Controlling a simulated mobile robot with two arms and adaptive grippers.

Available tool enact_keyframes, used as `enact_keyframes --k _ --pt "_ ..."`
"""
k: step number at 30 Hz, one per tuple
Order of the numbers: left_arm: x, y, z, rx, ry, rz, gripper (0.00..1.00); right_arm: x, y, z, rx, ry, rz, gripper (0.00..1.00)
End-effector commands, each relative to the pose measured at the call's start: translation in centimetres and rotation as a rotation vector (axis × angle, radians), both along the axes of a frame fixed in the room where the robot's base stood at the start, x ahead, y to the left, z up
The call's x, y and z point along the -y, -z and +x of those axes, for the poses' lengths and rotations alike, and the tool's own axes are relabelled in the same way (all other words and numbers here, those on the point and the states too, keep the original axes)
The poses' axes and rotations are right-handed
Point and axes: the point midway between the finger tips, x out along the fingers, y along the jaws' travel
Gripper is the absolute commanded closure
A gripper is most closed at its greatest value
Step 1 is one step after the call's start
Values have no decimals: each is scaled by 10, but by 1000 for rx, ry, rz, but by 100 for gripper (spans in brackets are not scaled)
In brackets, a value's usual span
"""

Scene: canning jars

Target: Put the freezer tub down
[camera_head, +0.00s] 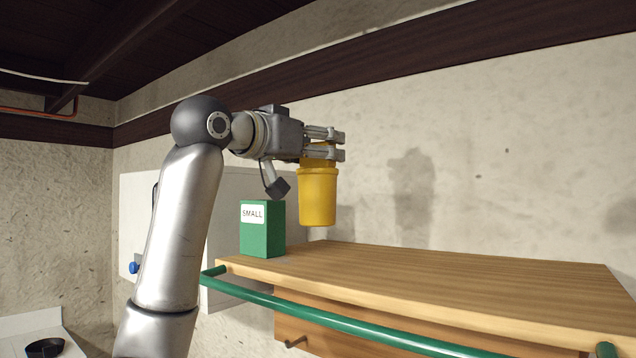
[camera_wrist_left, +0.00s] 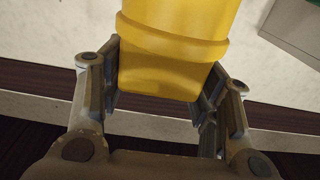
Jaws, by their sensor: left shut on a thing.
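The yellow freezer tub (camera_head: 317,197) hangs upright in my left gripper (camera_head: 338,145), which is shut on its upper part. The tub is in the air above the far left part of the wooden worktop (camera_head: 430,285), with its bottom apart from the wood. In the left wrist view the tub (camera_wrist_left: 175,45) sits between both fingers of the left gripper (camera_wrist_left: 160,95). My right gripper is not in view.
A green box labelled SMALL (camera_head: 262,232) stands on the worktop's left end, left of the tub. A green rail (camera_head: 320,312) runs along the front edge. The worktop to the right is clear. The wall (camera_head: 510,150) rises behind.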

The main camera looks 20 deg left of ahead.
Motion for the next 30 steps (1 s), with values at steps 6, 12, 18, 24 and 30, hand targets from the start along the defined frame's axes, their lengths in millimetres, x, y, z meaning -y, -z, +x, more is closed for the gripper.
enact_keyframes --k 6,12,18,24,30 --pt "-7 31 25 0 -1 1 81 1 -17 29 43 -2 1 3" --pt "-10 43 33 2 0 0 81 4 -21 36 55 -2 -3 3" --pt "-11 61 38 -1 -1 1 81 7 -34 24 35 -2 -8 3" --pt "-11 76 37 2 -1 0 81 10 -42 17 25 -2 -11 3" --pt "-11 79 37 3 -1 0 81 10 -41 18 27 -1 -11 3"
